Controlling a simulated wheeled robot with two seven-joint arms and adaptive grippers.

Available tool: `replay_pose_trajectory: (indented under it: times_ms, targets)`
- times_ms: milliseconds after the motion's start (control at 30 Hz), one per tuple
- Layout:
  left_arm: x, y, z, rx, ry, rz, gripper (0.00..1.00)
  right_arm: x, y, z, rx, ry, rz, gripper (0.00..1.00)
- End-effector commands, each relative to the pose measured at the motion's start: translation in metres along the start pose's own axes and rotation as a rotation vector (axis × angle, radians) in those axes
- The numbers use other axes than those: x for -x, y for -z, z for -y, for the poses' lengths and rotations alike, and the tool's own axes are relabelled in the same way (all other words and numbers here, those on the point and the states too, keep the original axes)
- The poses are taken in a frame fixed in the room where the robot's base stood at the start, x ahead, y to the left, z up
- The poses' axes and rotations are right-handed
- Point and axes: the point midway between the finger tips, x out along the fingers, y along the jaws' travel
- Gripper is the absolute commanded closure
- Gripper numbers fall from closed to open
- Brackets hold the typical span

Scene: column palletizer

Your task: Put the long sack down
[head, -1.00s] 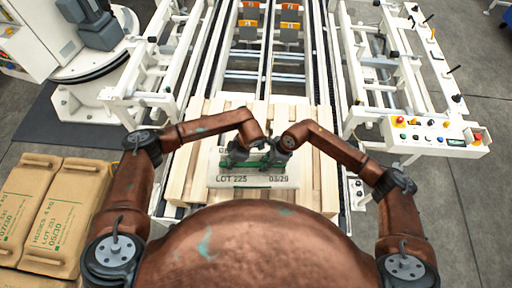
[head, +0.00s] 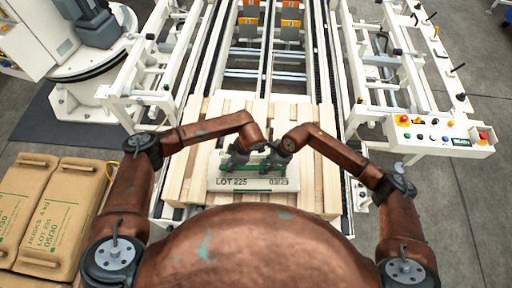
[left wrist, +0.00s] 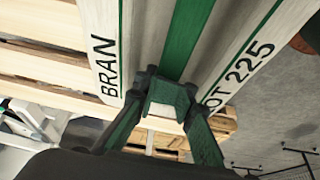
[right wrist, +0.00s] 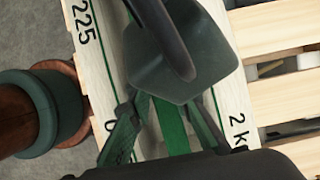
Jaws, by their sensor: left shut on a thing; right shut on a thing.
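The long sack (head: 253,184) is white with a green stripe and the print LOT 225 and 03/29. It lies level and crosswise over the wooden pallet (head: 326,180); I cannot tell whether it touches the slats. My left gripper (head: 236,158) is shut on the sack's left part. The left wrist view shows its fingers (left wrist: 168,98) at the green stripe, between the prints BRAN and LOT 225. My right gripper (head: 278,156) is shut on the sack's right part. The right wrist view shows its fingers (right wrist: 165,115) beside the green stripe. The sack's underside is hidden.
The pallet sits on a roller conveyor (head: 252,74) between white side frames. A control console (head: 440,134) with coloured buttons stands at the right. Brown sacks (head: 45,215) lie at the lower left. Bare pallet slats show on both sides of the long sack.

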Motion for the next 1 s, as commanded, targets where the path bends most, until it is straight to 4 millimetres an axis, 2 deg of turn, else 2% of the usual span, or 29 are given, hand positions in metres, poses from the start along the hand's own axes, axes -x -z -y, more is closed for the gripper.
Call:
replay_pose_trajectory:
  times_ms: [33,267,300,533,667,867,1000]
  targets:
    - [-0.005,-0.001,0.003,-0.003,0.008,-0.003,1.0,0.0,-0.001,0.006,-0.005,0.011,0.007,1.0]
    - [-0.016,-0.005,0.003,-0.004,0.011,-0.003,1.0,-0.01,0.004,0.006,-0.006,0.008,0.007,1.0]
    - [-0.016,-0.005,0.004,-0.004,0.012,-0.004,0.89,-0.011,0.006,0.005,-0.007,0.007,0.002,0.8]
    - [-0.014,-0.005,0.003,-0.003,0.008,-0.002,0.74,-0.011,0.005,0.002,-0.004,0.002,0.001,0.65]
    - [-0.014,-0.005,0.002,-0.003,0.007,-0.001,0.66,-0.012,0.005,0.001,-0.003,0.0,0.001,0.64]
    - [-0.011,-0.004,0.001,-0.002,0.004,-0.001,0.66,-0.011,0.005,0.0,-0.002,-0.001,0.0,0.64]
    - [-0.004,-0.001,0.0,0.0,0.001,-0.001,0.66,-0.003,0.001,0.0,-0.001,0.0,0.0,0.64]
